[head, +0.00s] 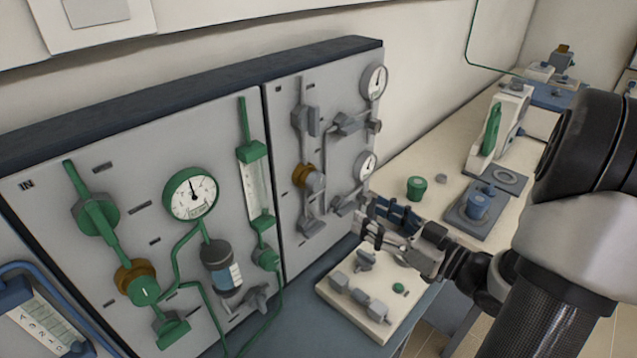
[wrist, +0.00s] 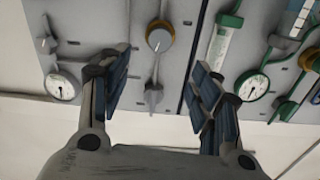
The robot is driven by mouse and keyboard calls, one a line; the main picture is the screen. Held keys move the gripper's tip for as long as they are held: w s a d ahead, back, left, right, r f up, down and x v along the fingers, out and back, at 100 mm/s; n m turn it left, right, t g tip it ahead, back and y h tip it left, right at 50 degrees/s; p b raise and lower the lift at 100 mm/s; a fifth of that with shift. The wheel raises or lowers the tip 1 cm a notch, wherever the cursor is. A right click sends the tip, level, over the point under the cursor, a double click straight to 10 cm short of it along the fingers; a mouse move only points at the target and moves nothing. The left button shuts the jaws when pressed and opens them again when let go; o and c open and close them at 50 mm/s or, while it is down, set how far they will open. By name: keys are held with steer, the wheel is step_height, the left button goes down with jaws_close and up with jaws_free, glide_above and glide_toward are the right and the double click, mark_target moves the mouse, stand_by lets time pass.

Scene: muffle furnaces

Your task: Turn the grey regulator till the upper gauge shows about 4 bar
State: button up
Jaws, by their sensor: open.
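The grey regulator (head: 316,182) is a round grey knob with a brass collar, low on the right panel. In the wrist view the grey regulator (wrist: 160,40) shows beyond the gap between my fingers. The upper gauge (head: 374,82) is a white dial at the panel's top right; its reading is too small to tell. A lower gauge (head: 365,165) sits below it. My gripper (head: 382,220) is open and empty, to the right of and below the regulator, apart from it. My open fingers also frame the wrist view (wrist: 163,80).
The left panel carries green piping, a green gauge (head: 190,194) and a flow tube (head: 257,185). A beige block with grey fittings (head: 345,300) lies below my gripper. A green-lidded jar (head: 416,188) and a blue apparatus (head: 478,206) stand on the bench to the right.

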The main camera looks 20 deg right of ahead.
mark_target(320, 184)
steer(key=b+x, duration=0.3)
steer(key=x, duration=1.3)
steer(key=shift+c, duration=0.5)
steer(key=c, duration=0.9)
steer(key=shift+c, duration=0.4)
